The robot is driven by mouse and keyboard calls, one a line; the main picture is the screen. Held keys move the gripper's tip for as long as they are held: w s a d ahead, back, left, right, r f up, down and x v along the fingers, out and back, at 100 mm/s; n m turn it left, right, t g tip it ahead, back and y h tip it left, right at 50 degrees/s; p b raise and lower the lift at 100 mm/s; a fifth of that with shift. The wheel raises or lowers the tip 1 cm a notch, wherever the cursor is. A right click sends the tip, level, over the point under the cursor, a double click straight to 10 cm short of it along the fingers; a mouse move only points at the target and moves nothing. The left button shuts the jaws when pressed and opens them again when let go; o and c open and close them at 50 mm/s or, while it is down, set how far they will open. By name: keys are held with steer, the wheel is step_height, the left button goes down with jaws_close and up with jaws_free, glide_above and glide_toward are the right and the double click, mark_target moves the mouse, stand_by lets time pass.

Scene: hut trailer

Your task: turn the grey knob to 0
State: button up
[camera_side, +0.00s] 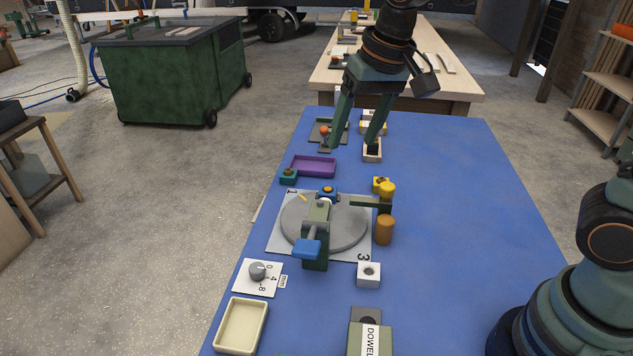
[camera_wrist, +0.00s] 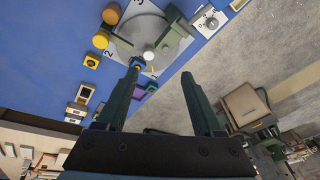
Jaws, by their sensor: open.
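The grey knob (camera_side: 257,270) sits on a white dial plate (camera_side: 246,287) at the left edge of the blue table. The plate carries the marks 0, 4 and 8 to the knob's right and below it. I cannot tell which mark the knob points to. In the wrist view the knob (camera_wrist: 212,22) is small, near the top right. My gripper (camera_side: 354,146) is open and empty, high above the far part of the table, well away from the knob. Its two fingers (camera_wrist: 161,70) also show apart in the wrist view, with nothing between them.
A grey turntable (camera_side: 350,230) with a blue-handled clamp (camera_side: 307,248) stands right of the knob. A cream tray (camera_side: 231,342) lies in front of it. A white block with a hole (camera_side: 368,275), an orange cylinder (camera_side: 385,230) and a purple tray (camera_side: 300,166) are nearby. The table's right side is clear.

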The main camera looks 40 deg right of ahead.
steer(key=w+a+f+m+g, duration=0.1)
steer(key=w+a+f, duration=0.15)
steer(key=a, duration=0.25)
steer(key=w+a+f+m+g, duration=0.1)
steer(key=w+a+f, duration=0.15)
steer(key=a, duration=0.25)
steer(key=m+g, duration=0.1)
glide_above(257, 267)
step_height(257, 267, down, 7)
steer(key=shift+h, duration=0.4)
step_height(257, 267, down, 12)
steer(key=shift+a+f, duration=0.1)
steer(key=shift+f, duration=0.05)
jaws_close()
